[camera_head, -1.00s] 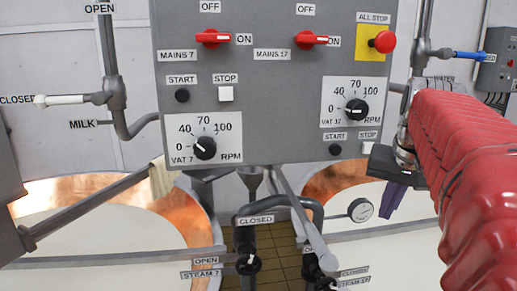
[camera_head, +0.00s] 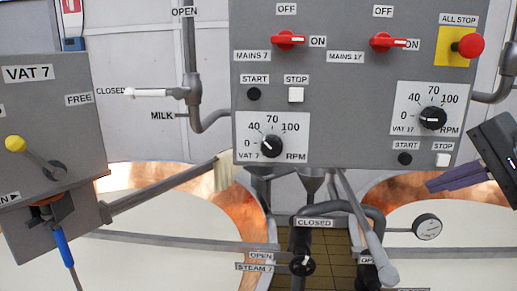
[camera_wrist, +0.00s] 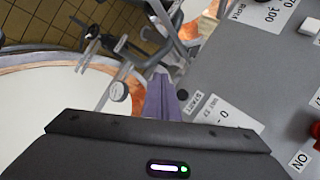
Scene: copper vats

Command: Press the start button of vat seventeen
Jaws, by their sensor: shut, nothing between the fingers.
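The start button of vat seventeen (camera_head: 404,158) is a small round black knob under a START label, below the vat 17 dial (camera_head: 432,117) on the grey panel. It also shows in the wrist view (camera_wrist: 183,94), just right of the fingers. The white stop button (camera_head: 442,160) sits to its right. My gripper (camera_head: 428,187) shows at the right edge of the head view, its purple fingers shut and empty, pointing left. The tips appear below and a little right of the start button, apart from it in the picture. In the wrist view the shut fingers (camera_wrist: 160,80) point up the picture.
The red all stop button (camera_head: 470,45) and mains 17 switch (camera_head: 388,41) are higher on the panel. Vat 7's start button (camera_head: 254,94) is at left. Pipes, a steam 7 knob (camera_head: 302,265) and a round gauge (camera_head: 427,227) lie below. A grey vat 7 box (camera_head: 50,110) stands left.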

